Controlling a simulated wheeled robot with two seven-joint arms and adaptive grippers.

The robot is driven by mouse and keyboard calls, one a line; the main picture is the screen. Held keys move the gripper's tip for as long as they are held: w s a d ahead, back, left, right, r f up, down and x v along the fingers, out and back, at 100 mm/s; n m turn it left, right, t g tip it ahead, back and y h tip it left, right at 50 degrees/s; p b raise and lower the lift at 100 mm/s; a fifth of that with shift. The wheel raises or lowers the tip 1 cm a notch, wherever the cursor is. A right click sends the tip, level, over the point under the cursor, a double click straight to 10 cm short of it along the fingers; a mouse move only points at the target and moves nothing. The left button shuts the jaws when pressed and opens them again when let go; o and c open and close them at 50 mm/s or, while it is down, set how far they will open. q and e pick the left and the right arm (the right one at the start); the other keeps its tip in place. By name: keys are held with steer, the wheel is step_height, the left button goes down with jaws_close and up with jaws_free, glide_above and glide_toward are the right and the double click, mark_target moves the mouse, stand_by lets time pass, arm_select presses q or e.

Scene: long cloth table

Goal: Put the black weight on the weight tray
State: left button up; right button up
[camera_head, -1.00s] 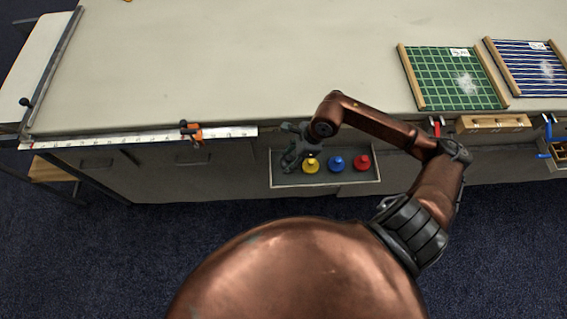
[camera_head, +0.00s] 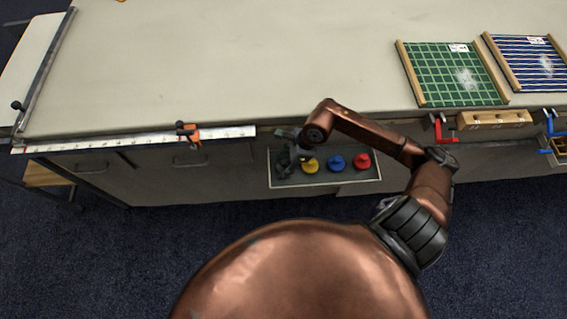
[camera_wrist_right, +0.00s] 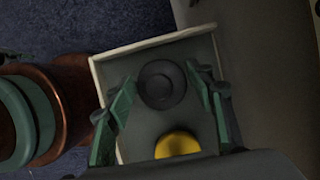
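The black weight (camera_wrist_right: 160,85) shows in the right wrist view as a dark round disc with a raised knob, over the floor of a grey tray with a pale rim (camera_wrist_right: 97,75). My right gripper (camera_wrist_right: 161,84) is open, with one green finger on each side of the weight and a gap to each. In the head view the right gripper (camera_head: 287,161) is at the left end of this tray (camera_head: 335,184), below the table's front edge, and the black weight is hidden. A yellow weight (camera_head: 310,167) is just right of the gripper. My left gripper is not in view.
A blue weight (camera_head: 336,162) and a red weight (camera_head: 362,160) stand further right in the tray. A ruler (camera_head: 100,143) with an orange clamp (camera_head: 188,133) runs along the table edge. A green grid board (camera_head: 445,80) lies at right. The table's middle is clear.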

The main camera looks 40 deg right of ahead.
steer(key=shift+o, duration=1.2)
arm_select(q)
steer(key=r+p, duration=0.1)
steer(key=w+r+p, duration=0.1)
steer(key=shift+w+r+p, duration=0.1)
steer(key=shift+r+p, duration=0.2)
steer(key=shift+p, duration=0.05)
arm_select(e)
steer(key=v, duration=1.2)
steer(key=shift+r, duration=0.1)
